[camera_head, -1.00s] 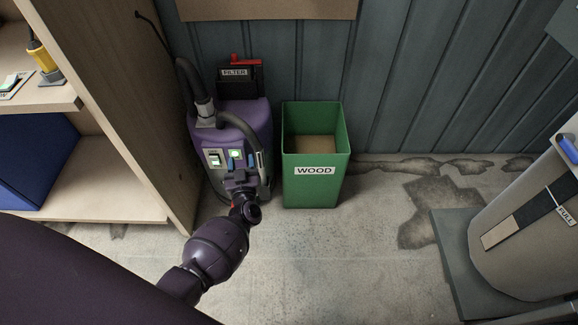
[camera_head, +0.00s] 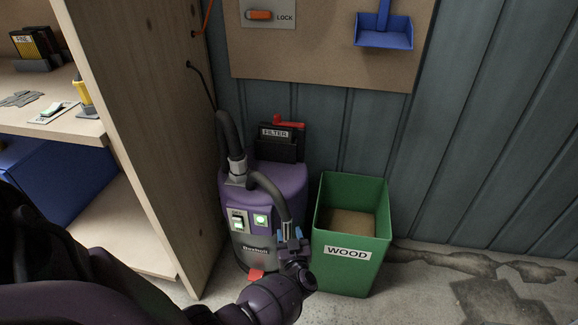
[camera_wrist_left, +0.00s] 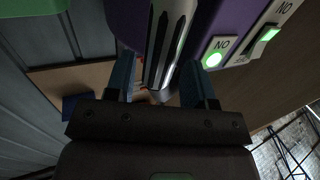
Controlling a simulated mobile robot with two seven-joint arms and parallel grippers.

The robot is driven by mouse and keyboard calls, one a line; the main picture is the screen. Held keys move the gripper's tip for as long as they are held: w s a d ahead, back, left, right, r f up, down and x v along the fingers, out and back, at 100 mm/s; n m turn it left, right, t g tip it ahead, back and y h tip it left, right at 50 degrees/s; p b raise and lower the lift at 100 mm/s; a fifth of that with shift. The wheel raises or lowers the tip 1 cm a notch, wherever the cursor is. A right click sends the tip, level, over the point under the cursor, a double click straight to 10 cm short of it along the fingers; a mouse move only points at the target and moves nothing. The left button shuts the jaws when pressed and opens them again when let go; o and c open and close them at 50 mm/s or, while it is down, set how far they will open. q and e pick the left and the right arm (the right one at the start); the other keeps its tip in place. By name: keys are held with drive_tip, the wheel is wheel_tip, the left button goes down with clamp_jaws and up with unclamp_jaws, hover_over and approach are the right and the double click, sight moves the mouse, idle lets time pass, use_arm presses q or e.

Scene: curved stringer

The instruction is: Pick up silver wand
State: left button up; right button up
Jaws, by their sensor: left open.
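The silver wand (camera_wrist_left: 168,45) shows in the left wrist view as a ribbed metal tube between my fingers. In the head view its lower part is largely hidden by my gripper, below the grey hose (camera_head: 268,188) on the purple vacuum (camera_head: 283,182). My left gripper (camera_head: 291,237) is open at the right front of the vacuum. In the left wrist view its two fingers (camera_wrist_left: 160,75) stand on either side of the wand, with a gap visible at least on the right. Contact cannot be told. My right gripper is not in view.
A green bin marked WOOD (camera_head: 348,254) stands close at the right of my gripper. A wooden cabinet side (camera_head: 150,130) rises at the left. A black FILTER box (camera_head: 277,146) is behind the vacuum. Bare floor (camera_head: 420,290) lies to the right.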

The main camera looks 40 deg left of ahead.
sight(286, 221)
use_arm(q)
drive_tip(key=x, duration=0.2)
drive_tip(key=b+x, duration=0.1)
drive_tip(key=x, duration=0.1)
drive_tip(key=shift+w+a+f, duration=0.1)
drive_tip(key=shift+a+f, duration=0.1)
drive_tip(key=shift+a, duration=0.15)
drive_tip(key=shift+w+a+r, duration=0.15)
drive_tip(key=shift+w+a, duration=0.1)
drive_tip(key=shift+r, duration=0.1)
drive_tip(key=c, duration=0.7)
